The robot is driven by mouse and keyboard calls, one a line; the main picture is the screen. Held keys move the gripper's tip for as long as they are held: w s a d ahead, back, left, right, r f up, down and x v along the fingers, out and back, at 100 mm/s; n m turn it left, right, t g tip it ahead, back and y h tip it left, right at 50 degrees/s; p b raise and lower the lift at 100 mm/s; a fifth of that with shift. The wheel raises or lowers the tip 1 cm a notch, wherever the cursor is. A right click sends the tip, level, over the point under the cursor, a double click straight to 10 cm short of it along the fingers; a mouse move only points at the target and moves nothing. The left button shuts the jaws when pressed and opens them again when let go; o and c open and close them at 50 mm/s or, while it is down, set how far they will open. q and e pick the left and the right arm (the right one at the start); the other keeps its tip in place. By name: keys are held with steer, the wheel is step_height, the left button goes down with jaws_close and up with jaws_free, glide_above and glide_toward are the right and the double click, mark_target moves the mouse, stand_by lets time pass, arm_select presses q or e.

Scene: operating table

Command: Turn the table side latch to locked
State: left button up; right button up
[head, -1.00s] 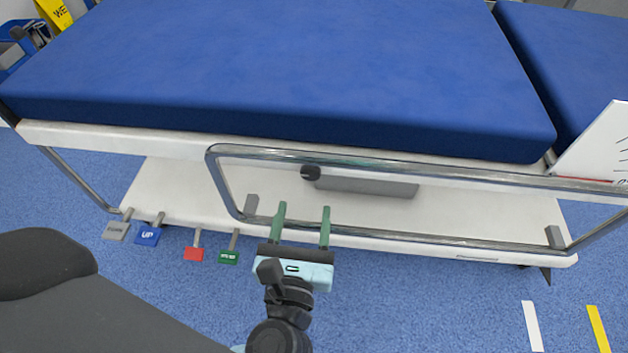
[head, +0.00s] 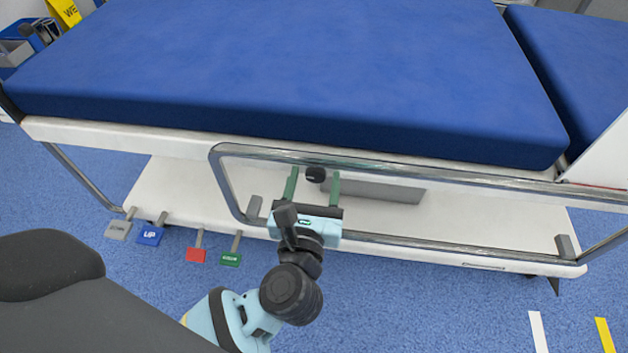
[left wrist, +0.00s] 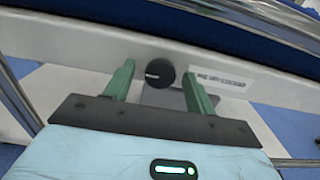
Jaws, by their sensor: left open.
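The table side latch (head: 316,174) is a round black knob on the white side rail of the operating table, inside the chrome side-rail loop. It also shows in the left wrist view (left wrist: 159,73), dark with a small pale mark on its face. My left gripper (head: 313,178) is open, its green fingers pointing at the knob. In the left wrist view the fingers (left wrist: 158,84) stand on either side of the knob in the picture, with gaps on both sides. I cannot tell whether the tips reach around it. My right gripper is not in view.
The chrome rail (head: 400,167) runs around the latch area. A pale label (left wrist: 220,78) sits right of the knob. Grey, blue, red and green pedals (head: 196,255) stick out at the lower left. The blue mattress (head: 290,80) overhangs above. Blue floor is clear in front.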

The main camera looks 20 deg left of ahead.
arm_select(q)
steer(key=c, duration=1)
steer(key=shift+o, duration=0.2)
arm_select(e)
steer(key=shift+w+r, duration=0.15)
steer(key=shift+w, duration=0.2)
